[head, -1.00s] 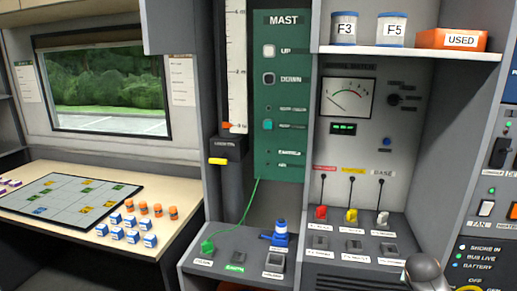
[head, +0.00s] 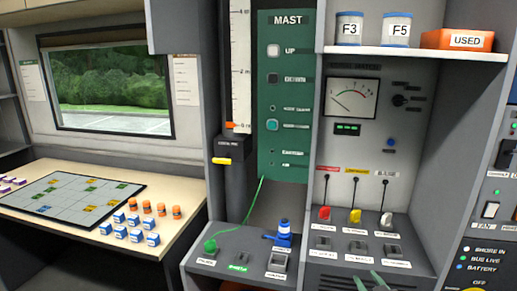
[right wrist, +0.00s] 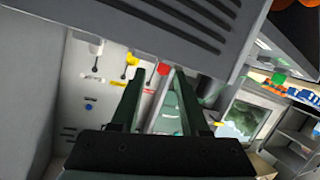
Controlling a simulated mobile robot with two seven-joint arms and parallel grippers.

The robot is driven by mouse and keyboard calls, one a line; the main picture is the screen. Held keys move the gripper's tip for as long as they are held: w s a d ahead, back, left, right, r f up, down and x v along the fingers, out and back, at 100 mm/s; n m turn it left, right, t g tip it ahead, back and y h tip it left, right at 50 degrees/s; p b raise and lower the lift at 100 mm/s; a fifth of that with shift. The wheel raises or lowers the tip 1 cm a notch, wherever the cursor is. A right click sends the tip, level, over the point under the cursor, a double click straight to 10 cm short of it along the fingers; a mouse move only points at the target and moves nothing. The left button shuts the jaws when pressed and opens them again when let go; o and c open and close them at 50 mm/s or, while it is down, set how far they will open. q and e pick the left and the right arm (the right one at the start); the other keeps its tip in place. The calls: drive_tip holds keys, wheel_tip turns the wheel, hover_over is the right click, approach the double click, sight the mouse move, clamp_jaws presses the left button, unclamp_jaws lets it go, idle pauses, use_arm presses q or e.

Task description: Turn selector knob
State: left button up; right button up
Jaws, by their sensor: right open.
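The black selector knob (head: 398,100) is on the grey wall panel, right of the needle meter, with small dark labels around it. My right gripper (head: 371,283) shows only its green fingertips at the bottom edge of the head view, low in front of the socket shelf and well below the knob. In the right wrist view, my right gripper (right wrist: 159,74) has its fingers apart with nothing held between them. The tilted panel lies beyond the fingers, and a small dark shape at its lower left may be the knob. My left gripper is out of view.
Red (head: 325,213), yellow (head: 355,216) and white plugs (head: 386,220) hang on cords below the knob. The shelf (head: 420,54) above holds two cans and an orange box. A blue button (head: 390,142) is just under the knob. Side walls bound the recess.

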drive_tip(key=s+a+f+g, duration=0.2)
drive_tip(key=s+a+f, duration=0.2)
drive_tip(key=s, duration=0.6)
drive_tip(key=s+a+f+g+y, duration=0.1)
drive_tip(key=s+a+f, duration=0.3)
drive_tip(key=s+f, duration=0.3)
drive_tip(key=s+a+f+m+g+y, duration=0.1)
drive_tip(key=s+a+f, duration=0.3)
drive_tip(key=s, duration=1.1)
wheel_tip(320, 180, down, 2)
drive_tip(key=shift+s+f+g, duration=0.25)
drive_tip(key=shift+g, duration=0.55)
drive_tip(key=shift+a, duration=0.1)
clamp_jaws()
